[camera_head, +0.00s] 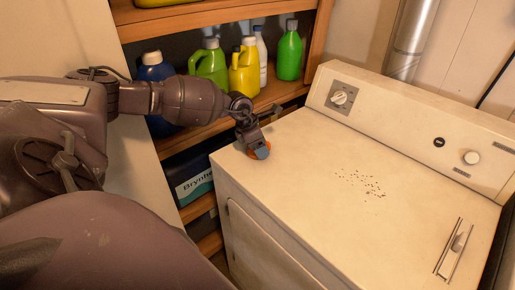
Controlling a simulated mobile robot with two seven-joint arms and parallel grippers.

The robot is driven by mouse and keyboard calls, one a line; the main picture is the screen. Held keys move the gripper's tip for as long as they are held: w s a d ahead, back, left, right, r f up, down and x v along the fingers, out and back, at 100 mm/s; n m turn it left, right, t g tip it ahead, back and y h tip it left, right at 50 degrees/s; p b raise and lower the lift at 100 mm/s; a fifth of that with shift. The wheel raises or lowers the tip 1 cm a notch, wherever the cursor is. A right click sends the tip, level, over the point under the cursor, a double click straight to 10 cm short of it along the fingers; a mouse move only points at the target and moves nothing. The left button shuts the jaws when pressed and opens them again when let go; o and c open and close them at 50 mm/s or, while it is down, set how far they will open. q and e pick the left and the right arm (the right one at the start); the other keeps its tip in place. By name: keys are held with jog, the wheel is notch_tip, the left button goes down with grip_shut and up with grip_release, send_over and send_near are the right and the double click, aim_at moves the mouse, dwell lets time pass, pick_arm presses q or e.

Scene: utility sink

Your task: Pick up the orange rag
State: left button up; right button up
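The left gripper (258,148) points down at the back left corner of the white washer or dryer top. A small patch of the orange rag (268,146) shows at its fingertips. The gripper hides most of the rag, so I cannot tell whether the fingers are open around it or shut on it. The rag appears to lie on the machine's top (310,165). My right gripper is not in view.
A wooden shelf left of the machine holds a blue bottle (152,72), a yellow jug (244,68) and green bottles (289,55). A dark box (190,182) sits lower. Dark specks (362,184) dot the machine's top, which is otherwise mostly clear. Its control panel (410,118) rises behind.

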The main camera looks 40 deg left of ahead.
pick_arm(q)
jog(key=c, duration=0.4)
jog(key=shift+o, duration=0.2)
notch_tip(320, 180, up, 20)
dwell(0.5)
